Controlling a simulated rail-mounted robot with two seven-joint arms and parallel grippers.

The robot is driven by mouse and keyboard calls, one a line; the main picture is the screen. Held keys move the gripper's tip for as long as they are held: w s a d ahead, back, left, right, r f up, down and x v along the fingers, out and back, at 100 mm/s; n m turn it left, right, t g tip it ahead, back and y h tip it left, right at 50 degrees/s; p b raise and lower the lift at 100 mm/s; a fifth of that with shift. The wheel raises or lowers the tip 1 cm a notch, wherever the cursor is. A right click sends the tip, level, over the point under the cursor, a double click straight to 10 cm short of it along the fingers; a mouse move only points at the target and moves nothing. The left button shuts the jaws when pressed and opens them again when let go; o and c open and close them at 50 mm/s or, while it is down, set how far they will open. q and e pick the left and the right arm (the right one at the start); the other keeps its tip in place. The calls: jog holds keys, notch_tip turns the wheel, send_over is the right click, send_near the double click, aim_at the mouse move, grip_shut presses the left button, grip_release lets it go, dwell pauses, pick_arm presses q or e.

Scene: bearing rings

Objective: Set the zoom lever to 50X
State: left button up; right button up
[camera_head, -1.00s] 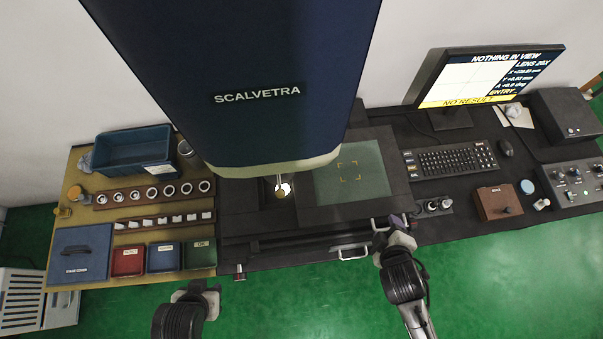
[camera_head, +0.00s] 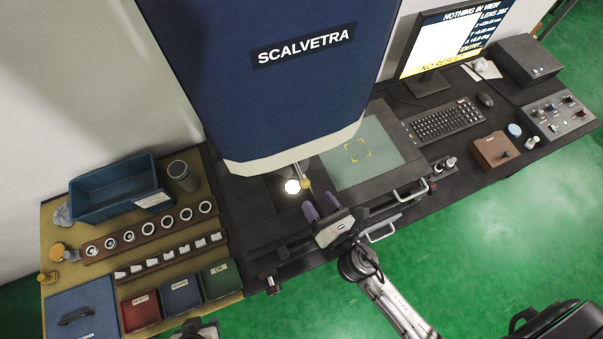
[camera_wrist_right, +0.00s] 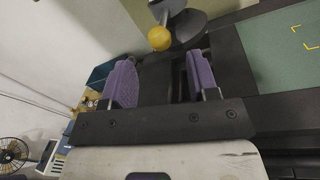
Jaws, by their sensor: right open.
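The zoom lever (camera_head: 305,183) hangs below the front of the blue SCALVETRA machine head (camera_head: 285,80), beside a bright lit spot on the stage. Its yellow ball knob (camera_wrist_right: 159,38) shows near the top centre of the right wrist view, just beyond the fingertips. My right gripper (camera_head: 321,206) is open with purple finger pads, over the stage's front part, just short of the knob and not visibly touching it. My left gripper (camera_head: 198,329) is cut off at the bottom edge, and its fingers cannot be made out. The monitor (camera_head: 455,40) reads NOTHING IN VIEW and LENS 20X.
The glass stage plate (camera_head: 375,155) lies right of the lever. Metal handles (camera_head: 382,233) line the stage's front. At left are a ring rack (camera_head: 150,232), a blue bin (camera_head: 115,190) and red, blue and green trays (camera_head: 182,293). Keyboard (camera_head: 442,121) and control box (camera_head: 558,115) are at right.

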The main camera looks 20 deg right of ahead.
aim_at(303, 182)
jog(key=w, duration=0.2)
jog(key=w+a+p, duration=0.1)
jog(key=w, duration=0.5)
jog(key=shift+w+a, duration=0.15)
jog(key=shift+w, duration=0.1)
grip_shut()
